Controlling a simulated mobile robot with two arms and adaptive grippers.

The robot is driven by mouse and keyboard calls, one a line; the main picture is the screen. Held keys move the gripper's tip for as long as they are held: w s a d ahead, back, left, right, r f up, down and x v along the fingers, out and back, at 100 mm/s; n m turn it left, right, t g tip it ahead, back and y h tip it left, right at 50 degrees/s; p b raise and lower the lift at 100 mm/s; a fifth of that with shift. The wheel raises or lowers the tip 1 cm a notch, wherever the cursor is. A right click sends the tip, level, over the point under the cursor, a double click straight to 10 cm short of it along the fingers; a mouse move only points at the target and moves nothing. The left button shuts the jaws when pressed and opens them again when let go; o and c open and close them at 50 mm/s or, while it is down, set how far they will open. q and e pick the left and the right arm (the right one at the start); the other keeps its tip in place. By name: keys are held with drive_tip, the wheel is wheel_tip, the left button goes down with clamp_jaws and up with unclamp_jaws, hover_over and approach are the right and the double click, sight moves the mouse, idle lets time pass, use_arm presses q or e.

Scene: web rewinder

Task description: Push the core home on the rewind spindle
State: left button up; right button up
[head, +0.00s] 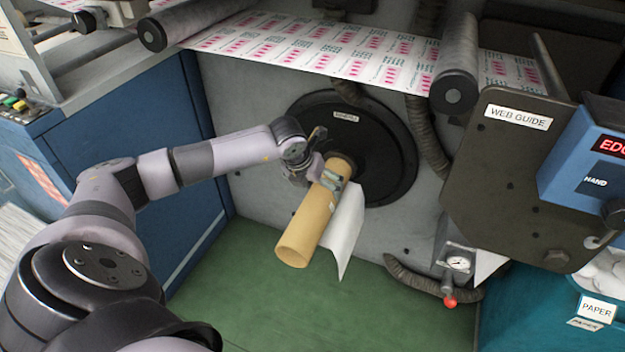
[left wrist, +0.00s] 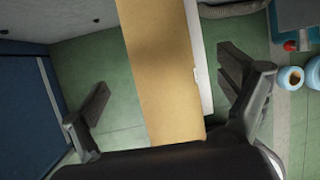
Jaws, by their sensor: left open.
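The core (head: 303,232) is a tan cardboard tube pointing out and down from the round black flange (head: 395,165) on the machine wall. Its far end is near the flange; I cannot tell whether they touch. The spindle itself is hidden. A white paper strip (head: 345,228) hangs along the core's right side, with small bluish pieces near its top. My left gripper (head: 318,172) is at the core's upper part. In the left wrist view the core (left wrist: 160,75) passes between the widely spread fingers of my left gripper (left wrist: 165,88), with gaps on both sides.
A printed web (head: 320,45) runs above between two rollers. The web guide plate (head: 500,180) and blue control box (head: 590,165) stand at right. A blue cabinet (head: 150,150) is at left. Green floor (head: 240,280) is open below.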

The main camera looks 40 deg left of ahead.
use_arm(q)
drive_tip(key=shift+v, duration=1.9)
drive_tip(key=shift+s+f, duration=0.1)
